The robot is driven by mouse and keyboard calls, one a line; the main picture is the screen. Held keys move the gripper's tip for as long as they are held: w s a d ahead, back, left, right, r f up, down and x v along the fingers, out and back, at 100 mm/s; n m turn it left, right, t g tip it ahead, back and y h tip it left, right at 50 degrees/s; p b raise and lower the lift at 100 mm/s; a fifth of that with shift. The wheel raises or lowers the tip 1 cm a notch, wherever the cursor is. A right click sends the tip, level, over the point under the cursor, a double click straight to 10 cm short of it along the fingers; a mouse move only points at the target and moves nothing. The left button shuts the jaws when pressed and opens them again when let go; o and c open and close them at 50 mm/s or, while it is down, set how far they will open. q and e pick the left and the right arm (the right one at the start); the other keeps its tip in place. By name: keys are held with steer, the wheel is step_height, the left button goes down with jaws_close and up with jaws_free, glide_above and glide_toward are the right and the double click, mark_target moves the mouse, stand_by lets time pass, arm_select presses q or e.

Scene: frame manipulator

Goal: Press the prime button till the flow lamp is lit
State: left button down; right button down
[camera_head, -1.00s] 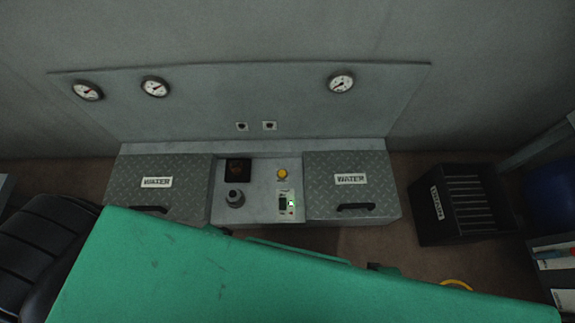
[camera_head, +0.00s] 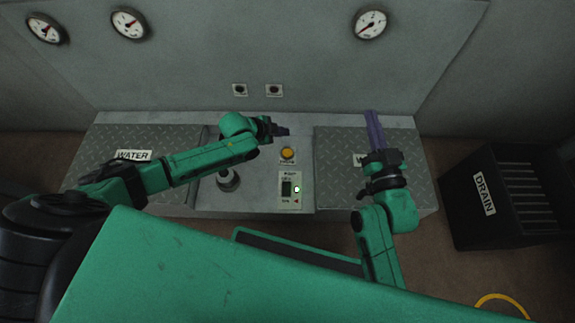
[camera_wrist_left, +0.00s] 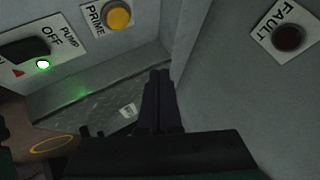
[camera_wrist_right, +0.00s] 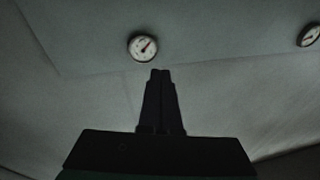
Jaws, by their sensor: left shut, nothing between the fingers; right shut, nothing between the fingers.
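The yellow prime button (camera_head: 288,153) sits on the grey console; it also shows in the left wrist view (camera_wrist_left: 118,15), labelled PRIME. My left gripper (camera_head: 287,131) is shut and empty, just behind the button in the picture and apart from it. Its fingertips (camera_wrist_left: 160,72) point past the button, at the wall corner. Two small lamps, a left one (camera_head: 240,90) and a right one (camera_head: 273,90), are dark on the back panel; their labels are too small to read there. A dark red lamp labelled FAULT (camera_wrist_left: 289,38) shows unlit. My right gripper (camera_head: 371,113) is shut and empty over the right lid.
The pump switch (camera_head: 286,189) has a lit green-white lamp (camera_head: 297,189) beside it. A round dark knob (camera_head: 229,180) stands left of it. Plated WATER lids (camera_head: 105,175) flank the console. Gauges (camera_head: 370,24) are on the back panel. A black DRAIN crate (camera_head: 470,225) stands right.

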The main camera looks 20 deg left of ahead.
arm_select(q)
steer(key=shift+d+f+m+h+b, duration=0.15)
steer(key=shift+f+m+h+b, duration=0.35)
steer(key=shift+m, duration=0.4)
arm_select(e)
step_height(320, 180, up, 6)
steer(key=s+t+y, duration=0.1)
steer(key=t, duration=0.1)
steer(key=shift+s+t, duration=0.35)
steer(key=shift+t, duration=0.05)
steer(key=shift+r, duration=0.2)
